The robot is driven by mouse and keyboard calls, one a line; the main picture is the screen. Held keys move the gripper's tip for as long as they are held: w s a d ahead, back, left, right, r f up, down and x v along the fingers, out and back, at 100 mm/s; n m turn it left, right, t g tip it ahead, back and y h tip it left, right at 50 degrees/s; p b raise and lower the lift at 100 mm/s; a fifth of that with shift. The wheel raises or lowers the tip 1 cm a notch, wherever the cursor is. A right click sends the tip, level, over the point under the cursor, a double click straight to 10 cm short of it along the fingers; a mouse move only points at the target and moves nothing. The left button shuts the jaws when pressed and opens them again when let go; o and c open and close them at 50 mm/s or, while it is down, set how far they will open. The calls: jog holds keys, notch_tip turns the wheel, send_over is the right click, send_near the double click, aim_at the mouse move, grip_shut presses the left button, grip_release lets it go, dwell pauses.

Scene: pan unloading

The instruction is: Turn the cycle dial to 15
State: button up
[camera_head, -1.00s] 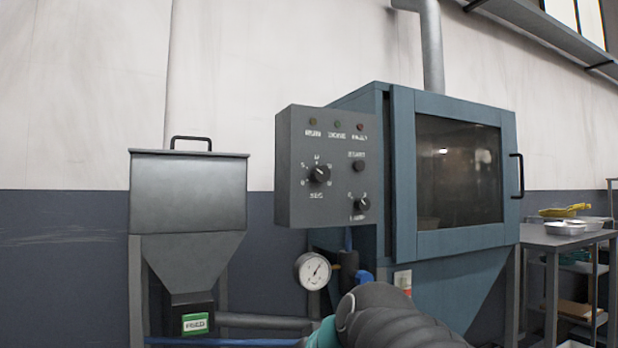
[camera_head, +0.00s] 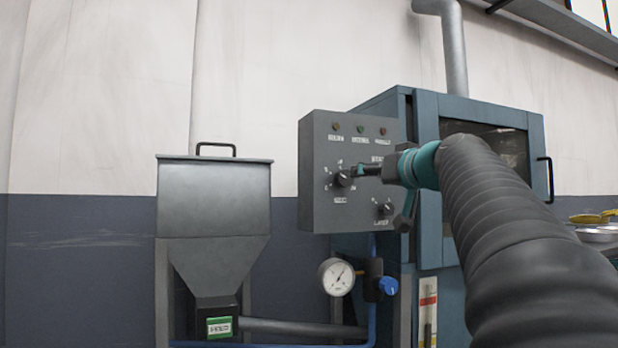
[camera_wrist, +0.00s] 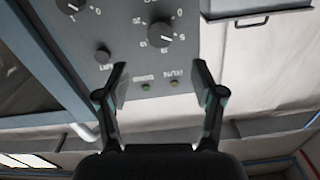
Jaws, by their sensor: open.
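The cycle dial (camera_head: 342,179) is a black knob on the grey control box (camera_head: 318,213). In the upside-down wrist view the dial (camera_wrist: 160,33) shows numbers around it, among them a 5 and a 15. I cannot clearly tell its pointer's setting. My gripper (camera_head: 362,171) is at the panel front, overlapping the dial's right side in the head view. In the wrist view my gripper (camera_wrist: 157,78) has its two fingers spread wide and nothing between them. The dial lies beyond the fingertips, not between them.
A second, smaller dial (camera_head: 384,209) is at lower right on the box. A dark button (camera_wrist: 103,55) sits beside the cycle dial. Indicator lamps (camera_head: 360,129) line the box's top. A pressure gauge (camera_head: 336,277) hangs below, and a grey hopper (camera_head: 213,200) stands left.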

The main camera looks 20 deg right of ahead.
aim_at(347, 178)
jog(key=w+p, duration=0.1)
jog(key=w, duration=0.4)
jog(key=w+p, duration=0.1)
jog(key=w, duration=0.4)
jog(key=shift+w+a+p, duration=0.2)
jog(key=shift+w+p, duration=0.1)
jog(key=shift+p, duration=0.05)
jog(key=c, duration=1.1)
jog(key=shift+c, duration=0.2)
